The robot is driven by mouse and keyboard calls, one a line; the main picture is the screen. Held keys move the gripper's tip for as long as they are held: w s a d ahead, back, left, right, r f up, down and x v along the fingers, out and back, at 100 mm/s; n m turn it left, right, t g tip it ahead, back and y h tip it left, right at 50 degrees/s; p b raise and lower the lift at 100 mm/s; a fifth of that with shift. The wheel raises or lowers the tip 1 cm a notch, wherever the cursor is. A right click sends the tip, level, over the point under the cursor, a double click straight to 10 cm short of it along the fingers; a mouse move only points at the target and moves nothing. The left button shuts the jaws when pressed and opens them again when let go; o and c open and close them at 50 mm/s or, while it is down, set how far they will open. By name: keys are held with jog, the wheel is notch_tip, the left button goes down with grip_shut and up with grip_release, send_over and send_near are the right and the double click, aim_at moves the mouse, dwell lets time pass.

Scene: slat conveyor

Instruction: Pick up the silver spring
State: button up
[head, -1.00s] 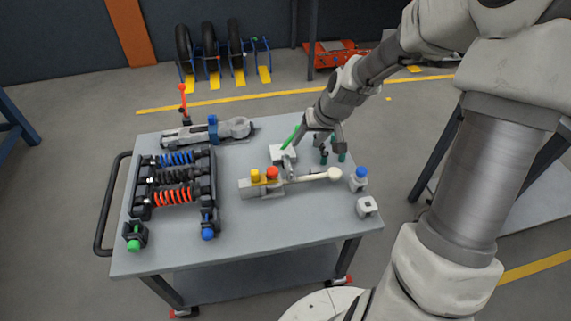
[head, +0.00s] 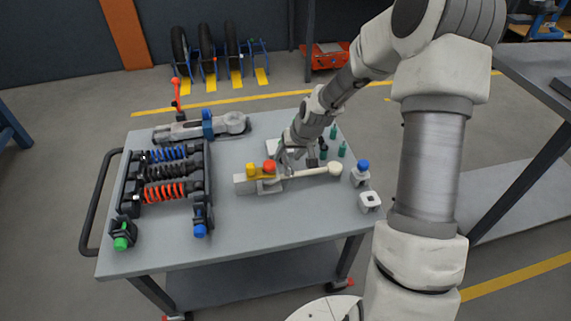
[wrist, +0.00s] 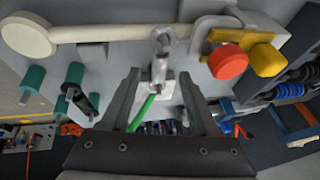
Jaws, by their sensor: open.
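I cannot make out a silver spring for certain. A small silvery metal piece (wrist: 162,45) stands in the wrist view, just beyond and between my fingertips; its shape is too unclear to call it a spring. My gripper (wrist: 160,82) is open, its two fingers either side of a pale block with a green lever (wrist: 143,113). In the head view my gripper (head: 286,156) is low over the table, behind the grey fixture with the white-knobbed lever (head: 312,171), and hides what is between its fingers. The rack (head: 208,180) at left holds blue, dark and orange springs.
The fixture carries a yellow knob (head: 251,168) and a red knob (head: 269,166). Several green pegs (head: 342,150) stand right of my gripper. A blue-topped block (head: 362,172) and a white block (head: 370,201) are at the right edge.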

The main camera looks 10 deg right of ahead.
jog(key=shift+x, duration=0.8)
jog(key=shift+c, duration=0.2)
grip_shut()
jog(key=shift+r, duration=0.1)
